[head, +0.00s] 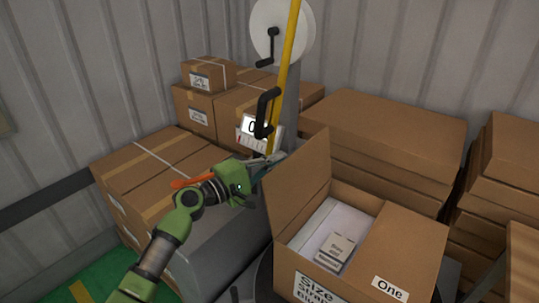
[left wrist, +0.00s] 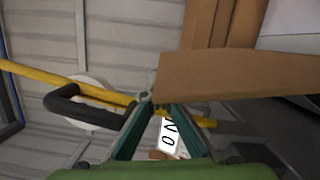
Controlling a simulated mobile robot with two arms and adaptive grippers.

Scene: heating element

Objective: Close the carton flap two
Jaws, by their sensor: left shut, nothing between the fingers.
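The open carton (head: 368,283) stands at the lower right of the head view. One flap (head: 300,185) stands upright along its left side; I take it to be flap two, though its label is not visible. The right flap (head: 402,248) lies flat over the right half, near a label "One". My left gripper (head: 276,158) is shut and empty, just left of the raised flap near its upper part. In the left wrist view, the fingertips (left wrist: 157,101) meet by the edge of a brown panel (left wrist: 238,76), which looks like that flap. Contact is unclear. My right gripper is not in view.
Small boxes (head: 337,249) lie inside the carton. A yellow pole (head: 285,65) and black crank handle (head: 266,112) stand behind my left gripper. Closed cartons (head: 155,163) are stacked at left, with more (head: 375,125) behind and right. There is free room above the carton's right half.

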